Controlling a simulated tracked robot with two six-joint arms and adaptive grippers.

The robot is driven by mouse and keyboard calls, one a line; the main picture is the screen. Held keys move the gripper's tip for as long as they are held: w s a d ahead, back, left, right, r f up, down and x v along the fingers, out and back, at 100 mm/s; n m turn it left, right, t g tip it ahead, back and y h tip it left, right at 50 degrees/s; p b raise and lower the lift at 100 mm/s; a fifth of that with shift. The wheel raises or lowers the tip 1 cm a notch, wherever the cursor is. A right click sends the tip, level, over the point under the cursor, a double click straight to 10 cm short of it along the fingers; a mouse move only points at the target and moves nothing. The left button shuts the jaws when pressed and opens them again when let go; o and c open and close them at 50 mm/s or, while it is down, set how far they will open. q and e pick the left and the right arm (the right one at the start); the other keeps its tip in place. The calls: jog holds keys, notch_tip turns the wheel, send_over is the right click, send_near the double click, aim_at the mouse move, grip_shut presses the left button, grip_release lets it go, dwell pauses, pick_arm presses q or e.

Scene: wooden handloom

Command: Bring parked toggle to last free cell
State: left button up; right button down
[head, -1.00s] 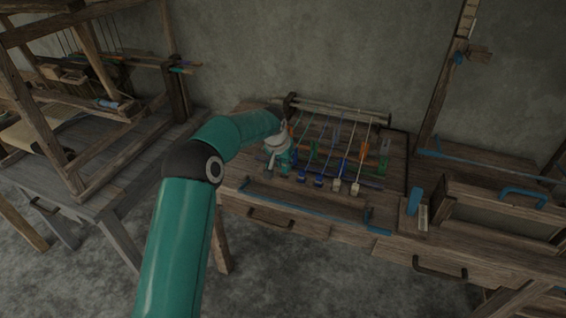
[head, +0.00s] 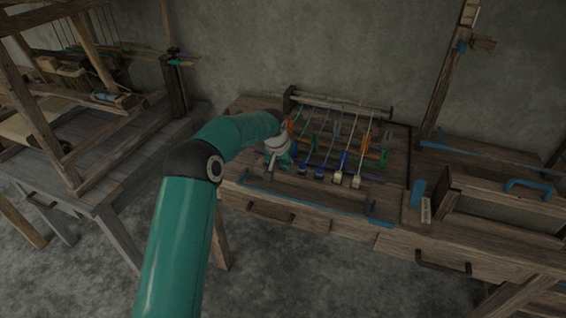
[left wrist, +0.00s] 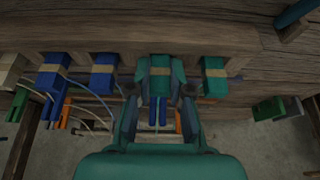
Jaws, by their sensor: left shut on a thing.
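In the left wrist view my left gripper (left wrist: 158,103) is shut on a teal toggle (left wrist: 160,62) with a tan band. The toggle is upright in the picture, against the wooden bar (left wrist: 185,38). A second teal toggle (left wrist: 214,78) is just to the right, apart from the fingers. Two blue toggles (left wrist: 104,72) and part of a cream toggle (left wrist: 10,72) are to the left. In the head view my left gripper (head: 280,160) is at the left end of the row, and the arm hides what it holds. Blue toggles (head: 318,173) and cream toggles (head: 356,181) hang on cords to its right.
A wooden roller (head: 340,103) lies behind the cords. Green pieces (head: 383,159) stand right of the row. A blue rail (head: 305,201) runs along the bench front (head: 340,228). A box with a blue handle (head: 525,190) stands at right, a loom frame (head: 40,110) at left.

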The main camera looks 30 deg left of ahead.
pick_arm(q)
jog(key=o, duration=0.8)
jog(key=v, duration=1.2)
